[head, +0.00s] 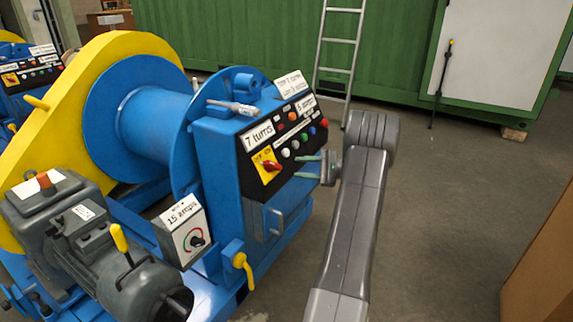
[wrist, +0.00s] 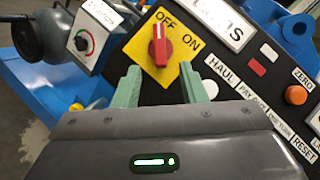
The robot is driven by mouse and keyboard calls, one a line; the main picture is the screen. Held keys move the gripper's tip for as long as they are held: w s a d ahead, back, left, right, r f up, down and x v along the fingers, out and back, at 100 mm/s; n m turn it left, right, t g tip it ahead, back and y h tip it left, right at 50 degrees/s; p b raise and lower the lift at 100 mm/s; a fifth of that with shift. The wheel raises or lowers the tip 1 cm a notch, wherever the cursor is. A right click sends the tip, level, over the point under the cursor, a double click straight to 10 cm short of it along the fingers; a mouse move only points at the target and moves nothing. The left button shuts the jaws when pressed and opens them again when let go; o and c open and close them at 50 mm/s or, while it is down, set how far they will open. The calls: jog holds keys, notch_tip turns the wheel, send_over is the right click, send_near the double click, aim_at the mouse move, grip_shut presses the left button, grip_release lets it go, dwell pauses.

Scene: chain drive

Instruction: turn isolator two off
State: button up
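A red rotary knob (head: 271,166) sits on a yellow plate marked OFF and ON, on the black control panel of the near blue winch. In the wrist view the knob (wrist: 160,48) has its white-marked end upward, near the word OFF. My gripper (head: 298,167) is open and empty, to the right of the knob and facing the panel. In the wrist view my gripper (wrist: 160,71) has its green fingertips apart at either side below the knob, not closed on it. A similar red knob on yellow (head: 10,78) is on another panel at far left. I see no isolator number.
Coloured buttons (head: 297,145) line the panel beside the knob. A 15 amps box (head: 184,232) and a yellow-handled lever (head: 243,268) are below left. A ladder (head: 338,50) leans on the green container behind. Floor right of my arm is clear up to a brown box (head: 545,265).

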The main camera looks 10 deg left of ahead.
aim_at(278, 166)
jog(key=d, duration=0.5)
jog(key=shift+w+d+p, duration=0.2)
jog(key=shift+d+p, duration=0.15)
jog(key=a+b, duration=0.1)
jog(key=a, duration=0.8)
jog(key=s+a+b, duration=0.1)
jog(key=a, duration=0.4)
jog(key=shift+b, duration=0.35)
jog(key=shift+d, duration=0.15)
